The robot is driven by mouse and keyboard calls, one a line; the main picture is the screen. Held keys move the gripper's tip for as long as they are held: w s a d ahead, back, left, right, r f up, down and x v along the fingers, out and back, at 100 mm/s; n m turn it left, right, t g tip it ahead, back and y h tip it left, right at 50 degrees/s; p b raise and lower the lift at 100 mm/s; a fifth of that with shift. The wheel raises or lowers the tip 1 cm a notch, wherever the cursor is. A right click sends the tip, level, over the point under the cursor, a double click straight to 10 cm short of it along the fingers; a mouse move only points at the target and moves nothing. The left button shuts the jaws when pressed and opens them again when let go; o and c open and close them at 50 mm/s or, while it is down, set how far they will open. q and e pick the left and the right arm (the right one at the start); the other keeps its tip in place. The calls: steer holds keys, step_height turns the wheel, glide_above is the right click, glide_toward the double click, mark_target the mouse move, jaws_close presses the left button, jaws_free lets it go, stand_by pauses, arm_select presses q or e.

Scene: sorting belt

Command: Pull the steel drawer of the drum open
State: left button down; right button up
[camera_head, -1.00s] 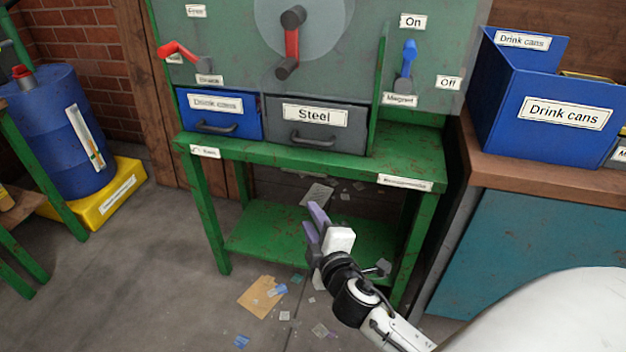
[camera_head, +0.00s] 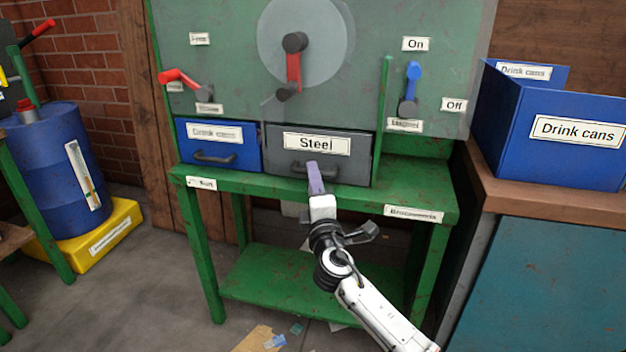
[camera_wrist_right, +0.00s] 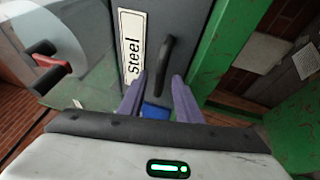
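The grey steel drawer (camera_head: 352,165) is shut in the green drum stand, under the red crank, with a "Steel" label and a dark bar handle (camera_head: 328,172). My right gripper (camera_head: 314,178) is in front of this drawer, its purple fingers pointing at the handle and partly covering it. In the right wrist view the two fingers (camera_wrist_right: 157,95) are apart. The handle (camera_wrist_right: 165,62) lies ahead of and between their tips, with no clear contact. My left gripper is not in view.
A blue "Drink cans" drawer (camera_head: 218,152) is left of the steel drawer. The green table edge (camera_head: 300,190) runs below both. A blue bin (camera_head: 550,125) stands on the right counter. A blue barrel (camera_head: 50,160) on a yellow base stands left.

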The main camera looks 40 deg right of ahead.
steer(key=shift+w+d+r, duration=0.1)
steer(key=shift+w+d, duration=0.2)
steer(key=shift+w, duration=0.3)
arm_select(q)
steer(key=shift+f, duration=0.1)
arm_select(e)
jaws_close()
